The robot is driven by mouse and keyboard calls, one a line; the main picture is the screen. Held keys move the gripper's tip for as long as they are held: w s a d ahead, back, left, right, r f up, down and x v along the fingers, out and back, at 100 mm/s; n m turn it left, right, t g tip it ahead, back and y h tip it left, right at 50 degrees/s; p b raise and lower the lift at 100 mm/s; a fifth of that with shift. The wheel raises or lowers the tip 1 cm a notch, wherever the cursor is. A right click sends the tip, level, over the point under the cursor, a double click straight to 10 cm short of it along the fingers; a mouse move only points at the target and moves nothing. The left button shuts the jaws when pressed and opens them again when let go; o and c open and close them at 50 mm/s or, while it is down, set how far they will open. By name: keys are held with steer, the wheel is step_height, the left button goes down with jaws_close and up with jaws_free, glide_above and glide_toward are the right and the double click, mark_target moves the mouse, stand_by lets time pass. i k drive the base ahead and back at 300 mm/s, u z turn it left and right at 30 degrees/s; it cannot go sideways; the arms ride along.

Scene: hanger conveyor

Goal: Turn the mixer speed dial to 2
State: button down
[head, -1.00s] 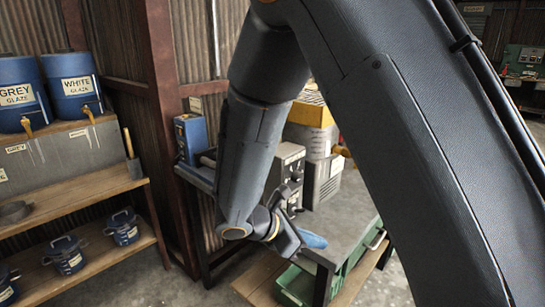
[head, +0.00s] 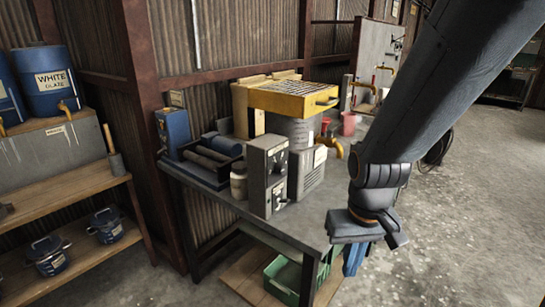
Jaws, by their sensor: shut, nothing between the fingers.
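A grey control box (head: 267,175) stands near the front edge of the bench. Its front face carries dark round knobs, one high (head: 281,158) and one low (head: 279,196). I cannot read their marks or tell which is the speed dial. Behind the box is a grey drum (head: 294,130) under a yellow grid lid, perhaps the mixer. My gripper (head: 354,262) hangs to the right of the bench's front corner, its blue fingers pointing down. It is shut and empty, apart from the knobs. Its fingertips are small and partly hidden by my wrist.
The bench (head: 305,223) also holds a dark tray (head: 205,168) of rollers, a blue box (head: 173,130), a pale jar (head: 239,182) and a grey vented box (head: 307,172). A yellow tap (head: 333,145) sticks out behind. A green crate (head: 285,280) lies below.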

mark_target(281, 168)
steer(key=u, duration=2.2)
steer(key=k, duration=1.1)
steer(key=z, duration=1.75)
steer(key=i, duration=0.5)
